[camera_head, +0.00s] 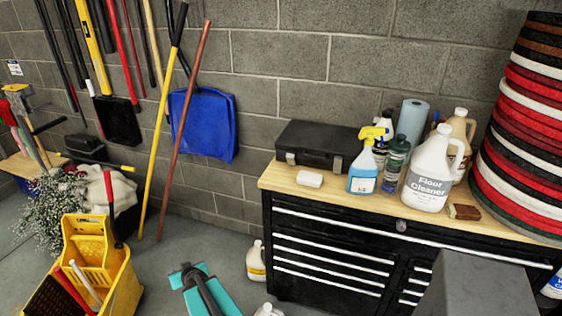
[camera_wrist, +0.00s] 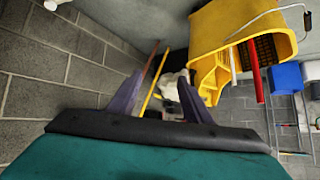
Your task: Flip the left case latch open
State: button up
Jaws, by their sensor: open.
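A black case (camera_head: 322,138) lies shut on the wooden top of the tool cabinet, against the block wall. Its left latch (camera_head: 290,158) is a small pale tab on the front face, and the right latch (camera_head: 338,163) is similar. The latches are too small to tell whether they are flipped. My gripper (camera_wrist: 161,92) shows in the wrist view with its two dark fingers spread apart and nothing between them. My teal arm is low at the bottom of the head view, well below and left of the case. The case is not in the wrist view.
On the wooden top (camera_head: 277,181), a white bar (camera_head: 309,179) lies before the case. A spray bottle (camera_head: 364,172) and a floor cleaner jug (camera_head: 428,175) stand to its right. A yellow mop bucket (camera_head: 122,285) and leaning poles (camera_head: 188,110) are left. Stacked pads (camera_head: 520,140) rise at right.

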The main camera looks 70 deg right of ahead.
jog(key=s+d+r+m+h+p, duration=0.2)
jog(key=s+d+r+h, duration=0.1)
jog(key=d+r, duration=0.6)
jog(key=m+g+h+p, duration=0.6)
jog(key=m+g+h, duration=0.2)
jog(key=h, duration=0.2)
send_near(290, 157)
jog(key=a, duration=0.3)
jog(key=shift+s, duration=0.25)
jog(key=shift+d+f+b, duration=0.1)
jog(key=shift+d+b, duration=0.05)
jog(key=shift+b, duration=0.6)
jog(key=d+b, duration=0.2)
jog(key=b, duration=0.2)
jog(key=shift+w+d, duration=0.15)
jog(key=shift+d, duration=0.45)
jog(key=shift+w+d+p, duration=0.15)
jog(key=shift+d+p, duration=0.7)
jog(key=shift+d, duration=1.7)
jog(key=shift+w+d+p, duration=0.15)
jog(key=shift+d+p, duration=0.7)
jog(key=shift+d, duration=1.7)
jog(key=shift+c, duration=0.2)
